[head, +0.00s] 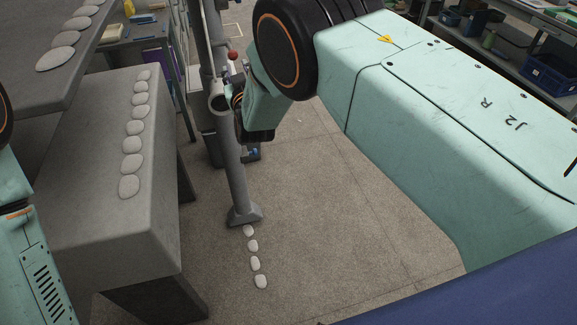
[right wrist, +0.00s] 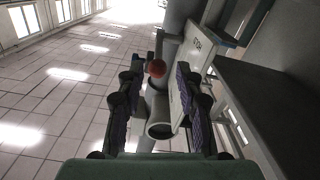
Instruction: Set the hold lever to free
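The hold lever shows as a red ball knob (head: 232,56) beside the grey post in the head view. The red knob (right wrist: 156,69) also shows in the right wrist view, above the open end of a grey tube (right wrist: 160,130). My right gripper (right wrist: 159,88) is open, with one finger on each side of the knob and tube. I cannot tell whether it touches them. In the head view my right wrist is close to the post, below the knob, and its fingers are mostly hidden. My left gripper is not in view; only part of my left arm shows.
A grey post (head: 232,170) stands on the floor. A grey block (head: 85,185) with several pale rounded pieces is to its left; more pale pieces lie on the floor. A pale labelled plate (right wrist: 197,55) is right of the knob. Floor right of the post is clear.

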